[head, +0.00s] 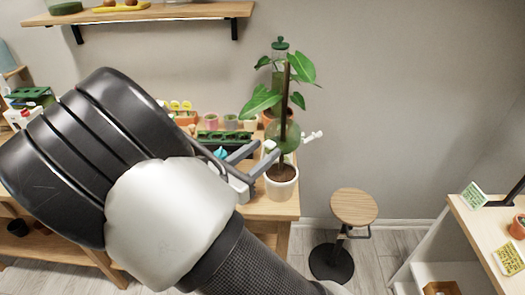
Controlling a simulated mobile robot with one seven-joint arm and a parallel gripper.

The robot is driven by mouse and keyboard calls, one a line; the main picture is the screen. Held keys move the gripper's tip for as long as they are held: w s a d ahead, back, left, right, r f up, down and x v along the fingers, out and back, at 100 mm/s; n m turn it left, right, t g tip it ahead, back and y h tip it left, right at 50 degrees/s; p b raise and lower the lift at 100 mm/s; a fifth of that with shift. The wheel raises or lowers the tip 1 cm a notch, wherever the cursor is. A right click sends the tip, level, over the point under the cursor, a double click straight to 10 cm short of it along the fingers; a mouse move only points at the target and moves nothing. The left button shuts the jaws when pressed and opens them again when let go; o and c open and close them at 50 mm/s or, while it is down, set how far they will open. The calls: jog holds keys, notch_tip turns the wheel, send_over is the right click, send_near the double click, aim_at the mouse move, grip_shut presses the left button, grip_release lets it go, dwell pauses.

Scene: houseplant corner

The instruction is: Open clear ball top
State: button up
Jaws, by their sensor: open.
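My gripper (262,160) is open, with its grey fingers at the front right of the plant table, just left of the potted plant's stem. I see nothing held between the fingers. The potted plant (282,188) stands in a cream pot at the table's right corner, with a brown pole and big green leaves. A rounded, green, see-through-looking shape (288,138) shows at the pole. I cannot tell whether it is the clear ball or a leaf. A small white branched piece (312,136) sticks out to its right.
My arm covers much of the left and centre. Small pots (211,121) and a dark green tray (222,136) stand on the wooden table (275,208). A stool (354,207) stands to the right. A shelf (160,12) hangs above. Another table (490,235) is at far right.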

jog(key=shift+w+d, duration=0.2)
jog(key=shift+d, duration=0.05)
grip_shut()
